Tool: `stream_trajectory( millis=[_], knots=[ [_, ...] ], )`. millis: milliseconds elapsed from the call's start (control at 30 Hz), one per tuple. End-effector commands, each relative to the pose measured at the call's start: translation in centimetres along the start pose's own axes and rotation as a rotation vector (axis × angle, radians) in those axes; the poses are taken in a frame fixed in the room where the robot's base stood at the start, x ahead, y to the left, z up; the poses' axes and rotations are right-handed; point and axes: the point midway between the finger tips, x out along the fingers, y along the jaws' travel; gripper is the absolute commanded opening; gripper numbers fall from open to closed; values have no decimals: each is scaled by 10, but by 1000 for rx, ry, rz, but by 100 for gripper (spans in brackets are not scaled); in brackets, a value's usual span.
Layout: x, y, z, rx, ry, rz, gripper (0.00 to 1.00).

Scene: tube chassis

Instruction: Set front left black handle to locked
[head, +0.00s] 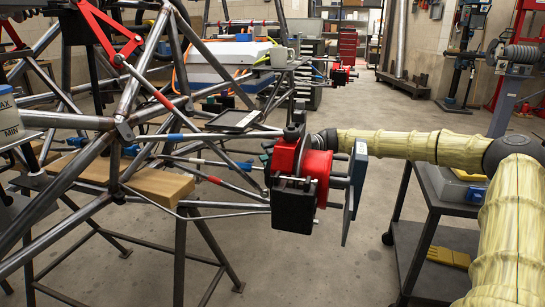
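A red and black hub assembly (315,178) sits at the near corner of the tube chassis (110,125), in the middle of the head view. A black block (293,207) is on its near side, and small dark parts stand at its top. I cannot tell which dark part is the black handle or how it is set. My arm reaches in from the right, and its dark end with my gripper (322,140) is at the top right of the hub, close to or touching it. The fingers are hidden or too small to make out, so their opening does not show.
A blue-grey plate (355,190) stands at the hub's right side. A dark cart (432,235) is at the right under my arm. A wooden board (150,184) and a dark tablet (233,121) lie on the chassis. The floor (325,265) below the hub is clear.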

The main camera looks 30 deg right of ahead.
Motion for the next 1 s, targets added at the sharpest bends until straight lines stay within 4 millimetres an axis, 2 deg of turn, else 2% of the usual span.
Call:
stream_trajectory(
  millis=[200,400,767,1000],
  knots=[
    [1,0,0,0,-1,0,33],
    [0,0,0,0,-1,0,0],
    [-2,1,1,10,3,-8,0],
    [-6,7,4,85,23,-65,0]
  ],
)
